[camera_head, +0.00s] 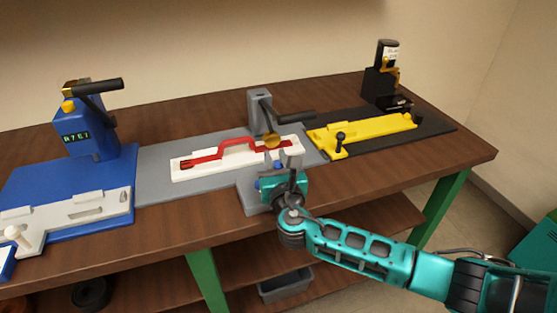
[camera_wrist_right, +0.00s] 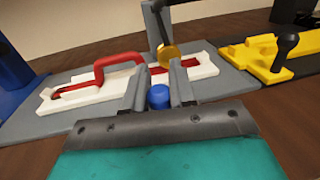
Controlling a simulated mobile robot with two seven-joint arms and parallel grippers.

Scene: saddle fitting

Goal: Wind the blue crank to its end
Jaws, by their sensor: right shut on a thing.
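The blue crank shows as a round blue knob (camera_wrist_right: 158,97) between the fingers of my right gripper (camera_wrist_right: 158,84) in the wrist view. In the head view the right gripper (camera_head: 280,164) is at the front edge of the middle grey station, shut on this knob. The rest of the crank is hidden by the gripper. Behind the fingers lies a white block (camera_head: 192,171) with a red handled piece (camera_head: 236,144) on it. My left gripper is not in view.
A grey post with a black lever (camera_head: 295,117) and a brass disc (camera_head: 272,140) stands just behind the gripper. A blue station (camera_head: 92,135) is at left. A yellow fixture (camera_head: 365,132) on a black plate is at right, with a black press (camera_head: 381,80) behind.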

